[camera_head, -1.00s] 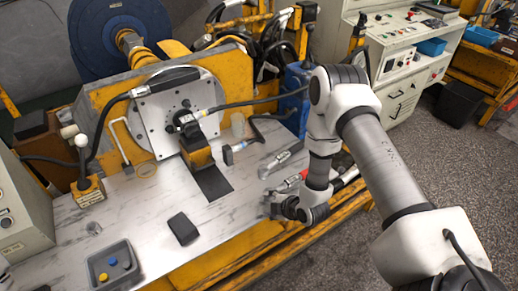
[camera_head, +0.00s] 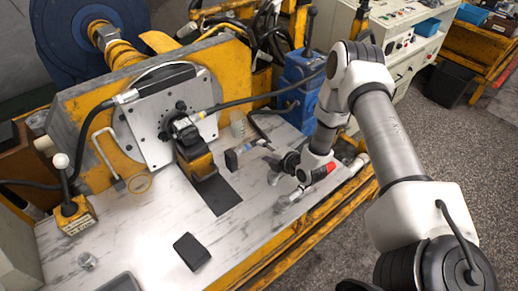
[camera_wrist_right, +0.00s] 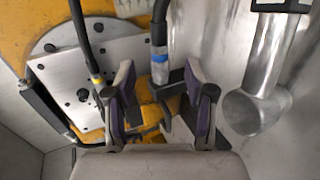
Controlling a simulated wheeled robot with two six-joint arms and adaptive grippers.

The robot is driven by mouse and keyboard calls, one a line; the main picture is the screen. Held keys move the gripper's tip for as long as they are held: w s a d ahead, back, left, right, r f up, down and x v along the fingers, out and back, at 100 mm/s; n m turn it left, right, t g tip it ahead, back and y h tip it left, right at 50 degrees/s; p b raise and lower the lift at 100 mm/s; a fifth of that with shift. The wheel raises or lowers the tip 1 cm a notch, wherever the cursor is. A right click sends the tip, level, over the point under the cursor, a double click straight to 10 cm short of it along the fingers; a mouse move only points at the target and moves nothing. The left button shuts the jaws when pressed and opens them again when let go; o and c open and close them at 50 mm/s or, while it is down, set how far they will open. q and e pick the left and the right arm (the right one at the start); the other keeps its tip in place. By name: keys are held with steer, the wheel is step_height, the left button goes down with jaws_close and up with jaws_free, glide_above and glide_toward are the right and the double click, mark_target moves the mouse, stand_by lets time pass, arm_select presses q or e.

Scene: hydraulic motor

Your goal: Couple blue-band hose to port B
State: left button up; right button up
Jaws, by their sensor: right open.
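In the head view my right gripper (camera_head: 277,167) is just right of the hose's fitting. I cannot make out port B's label. My left gripper is out of view.
A black block (camera_head: 192,251) lies at the front, and a yellow lever box (camera_head: 74,214) at left.

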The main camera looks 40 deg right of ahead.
mark_target(253, 146)
steer(key=shift+w+f+b, duration=0.25)
steer(key=shift+f+b, duration=0.05)
steer(key=shift+b, duration=0.05)
steer(key=b+x, duration=0.5)
steer(key=x, duration=0.1)
steer(key=shift+w+f, duration=0.1)
steer(key=shift+w, duration=0.05)
steer(key=shift+b+x, duration=0.55)
steer(key=shift+x, duration=0.2)
steer(key=shift+w, duration=0.1)
steer(key=shift+r, duration=0.2)
jaws_close()
